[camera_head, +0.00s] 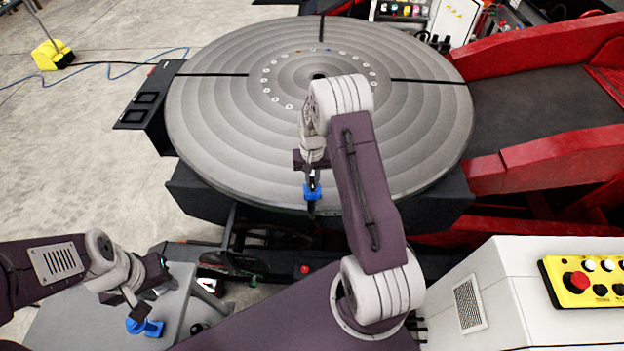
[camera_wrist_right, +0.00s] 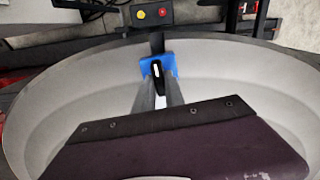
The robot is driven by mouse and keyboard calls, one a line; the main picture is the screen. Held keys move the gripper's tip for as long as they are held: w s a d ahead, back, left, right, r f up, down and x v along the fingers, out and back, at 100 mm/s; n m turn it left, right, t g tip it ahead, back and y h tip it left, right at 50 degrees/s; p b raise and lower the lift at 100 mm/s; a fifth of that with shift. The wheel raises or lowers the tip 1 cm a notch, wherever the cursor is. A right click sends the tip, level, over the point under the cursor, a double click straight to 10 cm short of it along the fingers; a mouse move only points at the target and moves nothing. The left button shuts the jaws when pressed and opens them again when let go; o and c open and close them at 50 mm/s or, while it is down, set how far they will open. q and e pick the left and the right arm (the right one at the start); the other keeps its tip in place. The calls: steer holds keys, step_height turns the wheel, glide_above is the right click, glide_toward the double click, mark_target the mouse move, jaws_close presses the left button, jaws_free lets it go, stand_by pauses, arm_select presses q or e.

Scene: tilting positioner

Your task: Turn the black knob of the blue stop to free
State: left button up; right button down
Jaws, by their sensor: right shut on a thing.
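The blue stop (camera_head: 312,192) sits at the near rim of the large round grey table. In the right wrist view the blue stop (camera_wrist_right: 147,67) carries a black knob (camera_wrist_right: 157,72) with a white mark, its long side running up and down the picture. My right gripper (camera_head: 311,180) is over the stop. Its two fingers (camera_wrist_right: 159,92) lie on either side of the black knob and are shut on it. My left gripper (camera_head: 132,300) hangs just above another blue piece (camera_head: 150,328) on a small grey table; whether its fingers are apart is not clear.
The round table (camera_head: 220,130) has black slots and a ring of small holes. A white cabinet with a yellow button panel (camera_head: 590,282) stands at the right. Red ramps (camera_head: 545,160) lie behind it. A dark box with red and yellow buttons (camera_wrist_right: 152,13) shows beyond the stop.

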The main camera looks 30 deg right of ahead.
mark_target(312, 181)
steer(key=c, duration=1.4)
jaws_free()
steer(key=shift+r, duration=0.15)
step_height(312, 181, up, 8)
steer(key=shift+f+b, duration=0.1)
steer(key=shift+b, duration=0.95)
steer(key=shift+r, duration=0.55)
